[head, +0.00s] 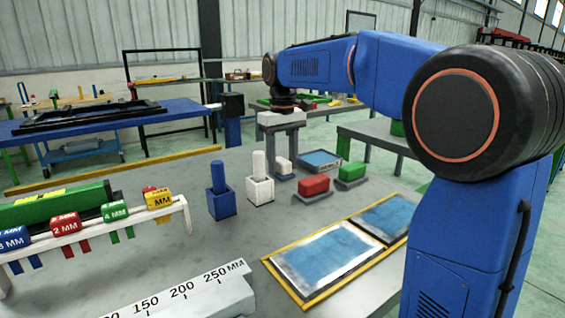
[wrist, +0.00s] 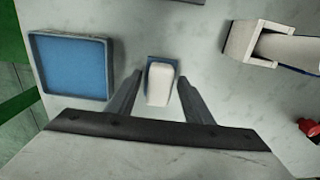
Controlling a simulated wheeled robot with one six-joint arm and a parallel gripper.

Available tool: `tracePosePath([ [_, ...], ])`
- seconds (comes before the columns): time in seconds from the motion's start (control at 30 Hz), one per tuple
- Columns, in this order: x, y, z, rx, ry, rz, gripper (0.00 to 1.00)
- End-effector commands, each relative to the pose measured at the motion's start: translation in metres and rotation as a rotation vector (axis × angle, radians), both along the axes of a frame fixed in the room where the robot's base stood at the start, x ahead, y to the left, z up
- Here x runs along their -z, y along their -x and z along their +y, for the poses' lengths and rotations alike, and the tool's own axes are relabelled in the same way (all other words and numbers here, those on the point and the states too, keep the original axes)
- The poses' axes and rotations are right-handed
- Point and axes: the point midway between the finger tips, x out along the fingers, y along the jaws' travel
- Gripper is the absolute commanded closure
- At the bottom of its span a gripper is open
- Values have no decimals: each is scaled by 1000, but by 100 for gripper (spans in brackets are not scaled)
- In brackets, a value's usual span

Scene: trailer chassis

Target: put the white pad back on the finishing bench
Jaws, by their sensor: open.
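The white pad (head: 283,165) is a small white block with a dark blue base showing at its edges. It stands on the grey bench top (head: 240,258) toward the far end. My gripper (head: 280,150) points down over it, open. In the wrist view the white pad (wrist: 160,85) lies between the two spread fingers of my gripper (wrist: 159,79), with a gap on each side. The fingers are not closed on it. I cannot tell the exact height of the fingertips above the bench.
Beside the pad are a red pad (head: 314,185), a green pad (head: 350,172) and a blue-floored tray (head: 320,159), also left in the wrist view (wrist: 70,66). A white holder with a white peg (head: 260,190) and a blue one (head: 221,203) stand left. Yellow-edged blue panels (head: 325,255) lie nearer.

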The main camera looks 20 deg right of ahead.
Motion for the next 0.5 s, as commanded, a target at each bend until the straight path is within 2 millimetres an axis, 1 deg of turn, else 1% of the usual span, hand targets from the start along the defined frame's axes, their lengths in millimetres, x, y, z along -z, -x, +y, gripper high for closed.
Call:
tracePosePath([
  [0.07,-5,0,0,0,0,-1,53],
  [0.17,-16,-1,0,0,-1,-2,53],
  [0.5,-80,-1,0,0,-1,-2,53],
])
